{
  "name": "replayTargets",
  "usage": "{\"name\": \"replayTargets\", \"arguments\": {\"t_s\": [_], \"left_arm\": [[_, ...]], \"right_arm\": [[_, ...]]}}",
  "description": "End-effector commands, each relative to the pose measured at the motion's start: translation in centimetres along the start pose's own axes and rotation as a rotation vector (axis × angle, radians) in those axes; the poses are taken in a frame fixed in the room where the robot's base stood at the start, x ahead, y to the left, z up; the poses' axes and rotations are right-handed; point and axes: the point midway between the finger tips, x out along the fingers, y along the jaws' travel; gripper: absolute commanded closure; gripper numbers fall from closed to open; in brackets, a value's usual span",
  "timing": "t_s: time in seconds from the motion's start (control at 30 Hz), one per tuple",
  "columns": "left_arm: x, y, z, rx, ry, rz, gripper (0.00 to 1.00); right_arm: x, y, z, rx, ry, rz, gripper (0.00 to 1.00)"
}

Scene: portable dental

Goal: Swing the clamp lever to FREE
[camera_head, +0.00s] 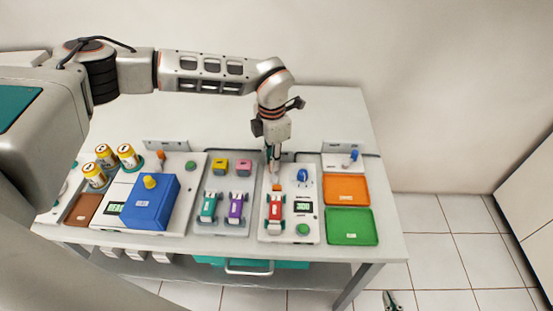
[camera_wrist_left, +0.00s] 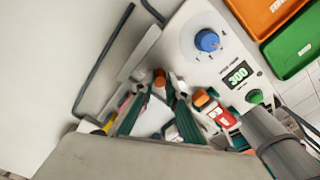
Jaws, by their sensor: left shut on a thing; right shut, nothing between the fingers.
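My left gripper (camera_head: 271,165) reaches down from above at the back edge of the white unit with the 300 display. In the left wrist view, its green fingers (camera_wrist_left: 160,98) close around a small pale lever with an orange end (camera_wrist_left: 159,77); this looks like the clamp lever. The fingers hide much of it, and no FREE marking is readable. A red cartridge-like piece (camera_head: 275,208) with an orange end lies on the unit just in front; it also shows in the left wrist view (camera_wrist_left: 219,114). My right gripper (camera_head: 391,301) is shut and empty, low at the bottom edge.
The unit has a blue knob (camera_head: 302,175) and a green button (camera_head: 302,229). Orange (camera_head: 345,188) and green (camera_head: 350,226) trays stand right. Teal and purple pieces lie on a grey tray (camera_head: 213,181) to the left, beside a blue box (camera_head: 150,202). Bare table lies behind.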

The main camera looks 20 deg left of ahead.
Motion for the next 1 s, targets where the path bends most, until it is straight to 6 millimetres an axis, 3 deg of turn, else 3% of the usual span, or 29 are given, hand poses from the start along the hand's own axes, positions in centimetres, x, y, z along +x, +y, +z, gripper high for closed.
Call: {"name": "replayTargets", "arguments": {"t_s": [0.5, 1.0], "left_arm": [[0.0, 0.1, -1.5, -0.371, 0.001, 0.000, 1.00], [0.0, 0.1, -1.9, -0.462, 0.001, 0.000, 1.00]], "right_arm": [[0.0, 0.0, 0.0, 0.000, 0.000, 0.000, 1.00], [0.0, 0.0, 0.0, 0.000, 0.000, 0.000, 1.00]]}}
